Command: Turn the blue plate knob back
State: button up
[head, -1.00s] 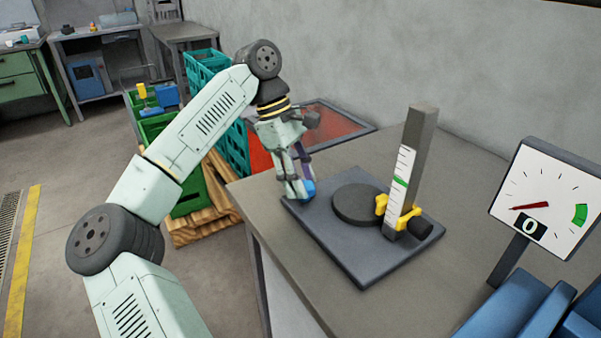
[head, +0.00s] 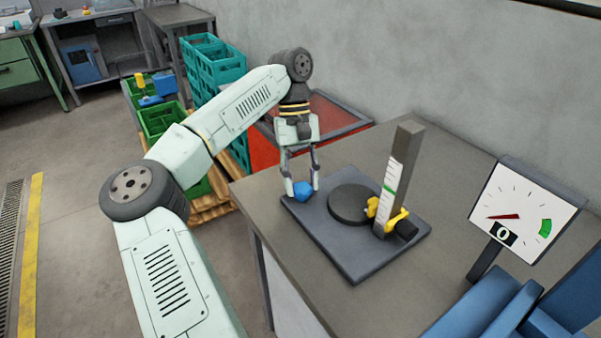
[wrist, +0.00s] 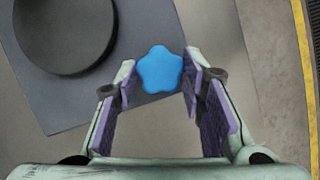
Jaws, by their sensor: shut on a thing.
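The blue plate knob (head: 303,190) is a lobed, star-shaped knob at the left corner of the dark base plate (head: 355,265). My gripper (head: 302,188) points down over that corner with one finger on each side of the knob. In the wrist view the knob (wrist: 160,70) sits between the fingertips (wrist: 160,78), and the gripper is shut on it. A dark round plate (head: 350,204) lies on the base beside the knob.
A dial gauge (head: 525,217) reads 0, its red needle pointing left and its green band at the right. The blue thing (head: 500,310) is at the lower right. Green crates (head: 215,70) and a red-topped bin (head: 335,115) stand behind the table (head: 290,240).

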jog(key=shift+m, duration=0.4)
jog(key=o, duration=1.1)
jog(key=shift+o, duration=0.2)
jog(key=shift+r, duration=0.15)
jog(key=d+v, duration=0.1)
jog(key=v, duration=1)
jog(key=shift+w+a+r, duration=0.2)
jog(key=shift+a+r, duration=0.15)
jog(key=shift+r, duration=0.05)
